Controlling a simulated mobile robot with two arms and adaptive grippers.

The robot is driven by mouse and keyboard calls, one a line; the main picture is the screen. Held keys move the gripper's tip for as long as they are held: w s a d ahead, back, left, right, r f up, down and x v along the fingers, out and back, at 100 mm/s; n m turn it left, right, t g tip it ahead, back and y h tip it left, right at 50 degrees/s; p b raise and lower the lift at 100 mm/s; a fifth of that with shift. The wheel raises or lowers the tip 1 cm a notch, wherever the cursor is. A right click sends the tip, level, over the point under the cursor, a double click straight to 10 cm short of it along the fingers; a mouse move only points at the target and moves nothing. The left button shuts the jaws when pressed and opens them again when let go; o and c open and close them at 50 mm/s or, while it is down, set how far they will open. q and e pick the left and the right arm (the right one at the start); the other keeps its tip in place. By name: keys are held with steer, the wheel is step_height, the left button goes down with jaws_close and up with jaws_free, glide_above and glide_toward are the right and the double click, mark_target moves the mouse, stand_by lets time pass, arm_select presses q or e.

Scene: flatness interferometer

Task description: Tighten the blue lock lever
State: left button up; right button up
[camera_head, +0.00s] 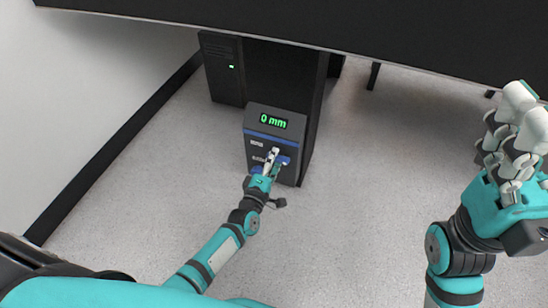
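A dark grey control box (255,124) with a green "0 mm" display (273,121) is at the centre. A blue part that looks like the lock lever (284,160) shows on its lower front, beside and partly behind my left gripper (272,158). My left gripper is right at the box front, its fingers over the lever area. It covers part of the blue, so I cannot tell whether it touches or grips the lever. My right gripper (512,140) is raised at the right edge, far from the box; its finger gap is unclear.
The box is on the front of a dark pedestal (318,110) under a large black tabletop (330,25). A black cabinet (221,70) stands left of the pedestal. A pale wall (80,100) with dark skirting is at left. The grey floor (380,170) right of the pedestal is clear.

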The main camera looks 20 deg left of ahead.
arm_select(q)
steer(key=s, duration=1.1)
steer(key=shift+a, duration=0.2)
